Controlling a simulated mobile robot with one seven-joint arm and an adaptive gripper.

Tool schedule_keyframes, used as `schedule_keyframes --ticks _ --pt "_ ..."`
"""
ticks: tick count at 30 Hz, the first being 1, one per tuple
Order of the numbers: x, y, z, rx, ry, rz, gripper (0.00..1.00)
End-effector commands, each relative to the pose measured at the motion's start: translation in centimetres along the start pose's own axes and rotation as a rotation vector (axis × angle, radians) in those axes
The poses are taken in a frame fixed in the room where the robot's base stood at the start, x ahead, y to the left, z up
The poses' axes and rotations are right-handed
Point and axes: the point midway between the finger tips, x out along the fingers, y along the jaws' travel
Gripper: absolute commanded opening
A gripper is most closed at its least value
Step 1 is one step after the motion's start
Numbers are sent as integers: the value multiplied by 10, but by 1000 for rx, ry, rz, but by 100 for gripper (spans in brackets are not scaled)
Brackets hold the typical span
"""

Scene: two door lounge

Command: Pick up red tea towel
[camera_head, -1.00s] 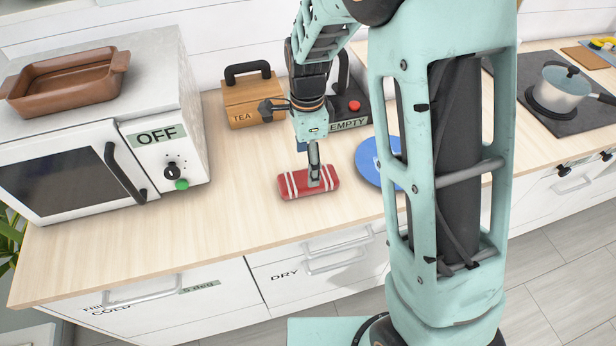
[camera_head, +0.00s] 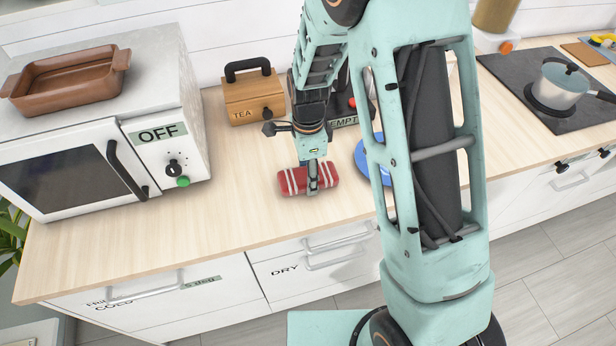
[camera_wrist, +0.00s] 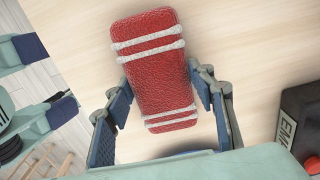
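The red tea towel (camera_head: 293,181) is a rolled red bundle with pale stripes on the wooden counter, in front of the tea box. My gripper (camera_head: 314,184) points down over its middle in the head view. In the wrist view the towel (camera_wrist: 150,75) lies between the two fingers of my gripper (camera_wrist: 164,82), one finger on each long side. The fingers are spread around it, and their tips are close to its sides. I cannot tell whether they touch. The far finger is hidden in the head view.
A microwave (camera_head: 75,175) marked OFF, with a brown dish (camera_head: 66,80) on it, stands left. A wooden TEA box (camera_head: 253,100) is behind. A blue plate (camera_head: 366,160) lies right of the towel, partly hidden by my arm. A pot (camera_head: 562,85) stands on the hob far right.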

Motion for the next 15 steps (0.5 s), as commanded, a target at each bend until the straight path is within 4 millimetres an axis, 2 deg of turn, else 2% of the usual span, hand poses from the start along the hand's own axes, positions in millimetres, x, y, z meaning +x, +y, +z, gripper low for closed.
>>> schedule_keyframes --ticks 1,6,15 --pt "0 0 0 0 0 0 42" --pt "0 0 0 0 0 0 26" --pt "-3 0 0 0 0 0 26"
